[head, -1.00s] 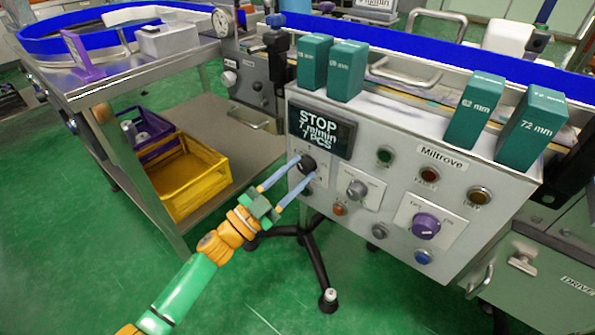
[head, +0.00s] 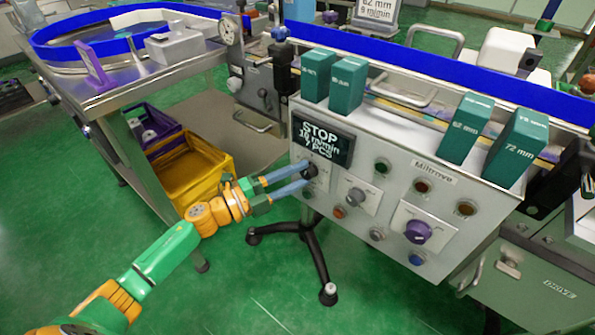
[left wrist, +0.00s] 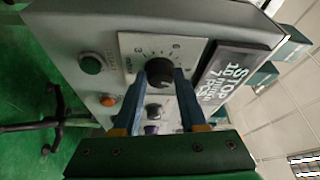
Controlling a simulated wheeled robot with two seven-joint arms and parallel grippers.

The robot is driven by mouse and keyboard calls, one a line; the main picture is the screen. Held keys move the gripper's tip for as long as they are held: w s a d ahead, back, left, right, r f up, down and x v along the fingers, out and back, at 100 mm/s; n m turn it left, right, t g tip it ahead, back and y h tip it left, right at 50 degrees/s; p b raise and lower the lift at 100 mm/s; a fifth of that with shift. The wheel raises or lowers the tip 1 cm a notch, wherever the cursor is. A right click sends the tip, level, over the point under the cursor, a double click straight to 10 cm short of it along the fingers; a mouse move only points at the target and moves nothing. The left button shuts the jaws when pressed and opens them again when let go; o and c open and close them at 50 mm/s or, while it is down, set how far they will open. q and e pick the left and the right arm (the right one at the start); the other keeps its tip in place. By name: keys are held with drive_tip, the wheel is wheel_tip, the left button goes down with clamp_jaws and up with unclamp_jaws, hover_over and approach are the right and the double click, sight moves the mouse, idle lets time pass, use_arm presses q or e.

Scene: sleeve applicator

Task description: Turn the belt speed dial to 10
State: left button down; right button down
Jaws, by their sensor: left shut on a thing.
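The belt speed dial is a black round knob (head: 311,171) on the grey control panel, below the display, on a light scale plate. My left gripper (head: 306,173) has its two blue fingers on either side of the knob and is shut on it. In the left wrist view the fingertips flank the dial (left wrist: 160,72), and part of its printed scale shows above it. The dark display (head: 322,142) reads STOP, what looks like 10 m/min, and 7 PCS. My right gripper does not show.
The panel also carries a grey knob (head: 356,196), a purple knob (head: 418,232) and several coloured buttons. Green size blocks (head: 518,148) stand on top of the panel. A black stand foot (head: 318,262) is below.

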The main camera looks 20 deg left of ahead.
use_arm(q)
drive_tip(key=shift+r+m, duration=0.1)
drive_tip(key=shift+m, duration=0.5)
drive_tip(key=shift+p, duration=0.35)
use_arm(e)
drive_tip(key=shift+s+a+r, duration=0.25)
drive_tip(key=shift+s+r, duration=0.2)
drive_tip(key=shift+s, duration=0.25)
use_arm(q)
drive_tip(key=shift+c, duration=2.2)
unclamp_jaws()
drive_tip(key=v, duration=0.7)
drive_tip(key=shift+r, duration=0.15)
